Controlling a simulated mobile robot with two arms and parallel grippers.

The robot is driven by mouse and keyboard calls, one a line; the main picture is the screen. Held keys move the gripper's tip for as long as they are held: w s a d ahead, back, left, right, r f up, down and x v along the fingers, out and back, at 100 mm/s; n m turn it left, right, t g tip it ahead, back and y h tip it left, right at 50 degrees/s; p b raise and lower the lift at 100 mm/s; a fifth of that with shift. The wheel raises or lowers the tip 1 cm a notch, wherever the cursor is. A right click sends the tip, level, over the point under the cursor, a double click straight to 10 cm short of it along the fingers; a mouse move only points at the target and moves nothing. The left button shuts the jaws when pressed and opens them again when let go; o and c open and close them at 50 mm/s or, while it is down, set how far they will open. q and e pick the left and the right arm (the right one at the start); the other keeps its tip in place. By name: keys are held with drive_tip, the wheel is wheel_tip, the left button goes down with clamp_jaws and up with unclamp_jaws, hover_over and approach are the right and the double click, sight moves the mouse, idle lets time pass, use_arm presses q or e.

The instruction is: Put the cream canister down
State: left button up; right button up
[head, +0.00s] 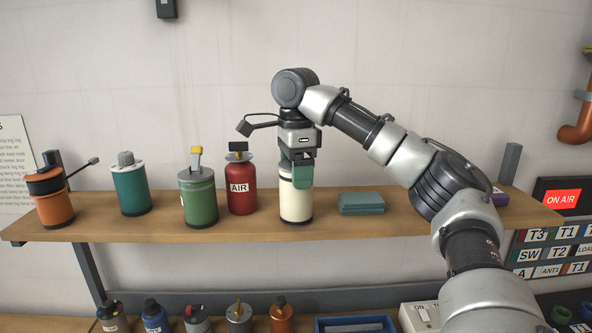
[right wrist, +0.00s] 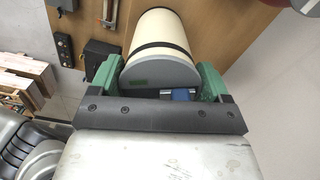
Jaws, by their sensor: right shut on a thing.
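The cream canister (head: 296,206) is upright on the wooden shelf (head: 120,229), or just above it; I cannot tell if its base bears on the wood. My right gripper (head: 298,174) comes down from above and is shut on its upper part. In the right wrist view the canister (right wrist: 163,40) lies between the green fingers of my right gripper (right wrist: 158,80), with its grey top towards the camera and a dark band round its body. The gripper hides part of its top in the head view. My left gripper is not in view.
A red AIR canister (head: 241,190) stands just left of the cream one, then a green canister (head: 198,200), a teal one (head: 130,186) and an orange one (head: 51,203). Folded teal cloths (head: 361,203) lie to the right. Several small canisters stand on a lower shelf.

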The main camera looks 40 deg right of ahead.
drive_tip(key=o, duration=1.1)
drive_tip(key=shift+f, duration=0.15)
drive_tip(key=shift+c, duration=0.2)
wheel_tip(320, 180, up, 12)
